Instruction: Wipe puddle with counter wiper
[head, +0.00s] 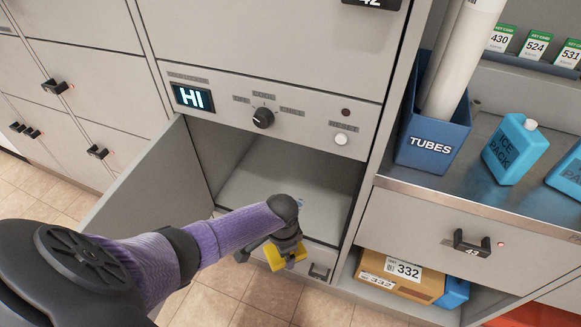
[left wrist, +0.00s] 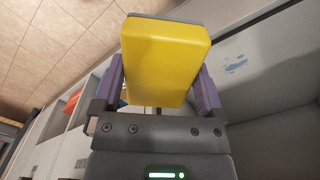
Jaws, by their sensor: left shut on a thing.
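My left gripper (head: 287,250) is shut on the yellow counter wiper (head: 273,257), in front of the open compartment. In the left wrist view, the wiper (left wrist: 165,55) is a yellow block between the fingers of the left gripper (left wrist: 160,82). A small blue puddle (left wrist: 236,65) lies on the pale compartment floor, to the right of the wiper and apart from it in that view. In the head view only a bit of the puddle (head: 300,203) shows beside my wrist; my arm hides part of it. My right gripper is not in view.
The compartment door (head: 150,195) stands open on the left. A panel with a dial (head: 263,117) and a "HI" display (head: 193,97) is above the opening. On the right are a blue tubes bin (head: 432,140), ice packs (head: 512,148) and a cardboard box (head: 398,277).

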